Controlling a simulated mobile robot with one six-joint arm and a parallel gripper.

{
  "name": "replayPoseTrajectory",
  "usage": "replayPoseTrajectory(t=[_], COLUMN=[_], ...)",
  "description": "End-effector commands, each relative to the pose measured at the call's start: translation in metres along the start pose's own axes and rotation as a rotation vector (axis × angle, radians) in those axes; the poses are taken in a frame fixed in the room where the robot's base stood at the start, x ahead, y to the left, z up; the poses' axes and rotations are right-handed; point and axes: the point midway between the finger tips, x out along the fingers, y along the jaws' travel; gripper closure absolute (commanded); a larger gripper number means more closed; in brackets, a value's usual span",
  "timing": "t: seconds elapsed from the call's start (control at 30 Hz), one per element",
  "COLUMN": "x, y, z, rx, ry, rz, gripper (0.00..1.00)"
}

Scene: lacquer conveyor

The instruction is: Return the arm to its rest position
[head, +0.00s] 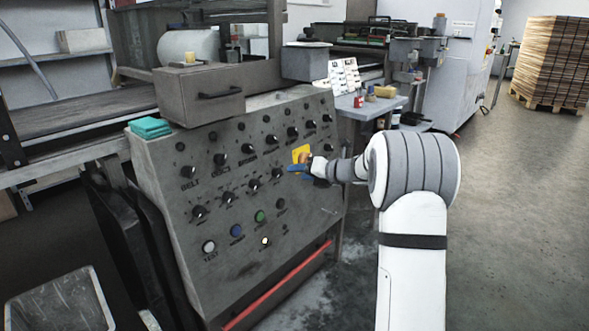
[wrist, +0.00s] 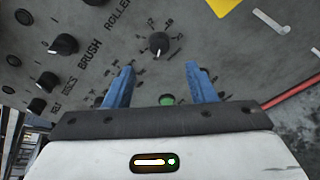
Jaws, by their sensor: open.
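My gripper (head: 297,169) is in front of the right part of a sloped grey control panel (head: 175,165) in the head view. In the wrist view my gripper (wrist: 160,66) shows two blue fingers spread apart, with nothing between them. A black knob (wrist: 159,42) on the panel lies beyond the gap between the fingertips. A green button (wrist: 167,99) shows between the fingers, lower down. My white and grey arm reaches in from the right of the head view. I cannot tell how far the fingertips are from the panel.
The panel carries rows of black knobs and several coloured buttons, with a red bar (head: 280,286) along its lower edge. A yellow patch (head: 302,153) shows beside my gripper. A side table (head: 372,108) with small jars stands behind. The floor (head: 510,220) at right is clear.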

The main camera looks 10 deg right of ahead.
Motion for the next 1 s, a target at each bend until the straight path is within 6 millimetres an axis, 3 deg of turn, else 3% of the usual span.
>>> replayPoseTrajectory(t=[0.13,0.27,0.4,0.53,0.67,0.77,1.0], x=[-0.016,-0.049,-0.097,-0.147,-0.199,-0.237,-0.324], y=[0.030,0.072,0.113,0.146,0.178,0.203,0.275], z=[0.031,0.075,0.109,0.121,0.115,0.099,0.028], rx=[0.091,0.301,0.604,0.903,1.212,1.453,2.040], ry=[-0.073,-0.219,-0.401,-0.558,-0.700,-0.797,-0.992], rz=[-0.049,-0.143,-0.249,-0.334,-0.414,-0.480,-0.673], gripper=[0.49,0.49,0.49,0.49,0.49,0.49,0.49])
